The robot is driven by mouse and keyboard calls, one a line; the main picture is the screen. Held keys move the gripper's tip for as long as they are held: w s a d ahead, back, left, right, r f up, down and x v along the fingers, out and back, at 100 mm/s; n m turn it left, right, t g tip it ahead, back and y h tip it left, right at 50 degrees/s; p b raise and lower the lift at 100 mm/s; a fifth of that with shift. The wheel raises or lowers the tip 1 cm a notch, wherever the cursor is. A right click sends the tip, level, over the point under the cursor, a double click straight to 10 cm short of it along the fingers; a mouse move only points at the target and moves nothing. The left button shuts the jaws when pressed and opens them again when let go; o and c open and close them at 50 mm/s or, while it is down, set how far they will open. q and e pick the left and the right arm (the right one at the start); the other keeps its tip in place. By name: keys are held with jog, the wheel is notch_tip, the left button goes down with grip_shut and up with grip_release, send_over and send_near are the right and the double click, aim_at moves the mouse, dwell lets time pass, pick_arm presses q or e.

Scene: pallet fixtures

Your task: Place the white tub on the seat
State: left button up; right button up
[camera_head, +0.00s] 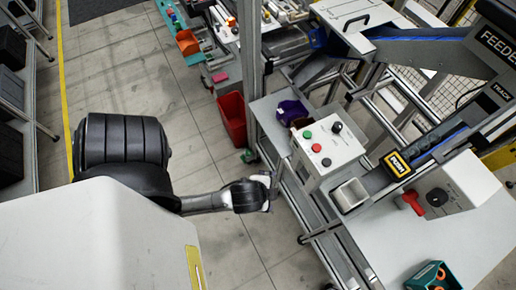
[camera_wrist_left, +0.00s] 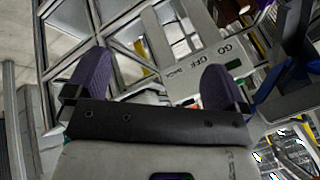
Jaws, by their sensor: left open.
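The white tub (camera_head: 350,195) is a small, open, square container. In the head view it stands on the light work surface just in front of the button box, upright and apart from any gripper. My left gripper (camera_head: 270,190) is left of the tub, off the left edge of the work surface. In the left wrist view its two purple fingers (camera_wrist_left: 155,85) are spread, with nothing held between them. I cannot tell the tub in the wrist view. I cannot make out for certain which part is the seat. My right gripper is not in view.
The button box (camera_head: 325,150) rises behind the tub, with a black and yellow push plate (camera_head: 397,165) to its right. A box with a red knob (camera_head: 411,203) is farther right. A teal bin (camera_head: 434,277) lies at the front. A red bin (camera_head: 232,118) stands behind my gripper.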

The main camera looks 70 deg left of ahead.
pick_arm(q)
jog(key=s+n+h, duration=0.1)
jog(key=s+d+r+n+g+h, duration=0.1)
jog(key=s+d+n+h, duration=0.1)
jog(key=s, duration=0.1)
jog(key=shift+d+r+g, duration=0.15)
jog(key=shift+r+g, duration=0.15)
jog(key=shift+g, duration=0.1)
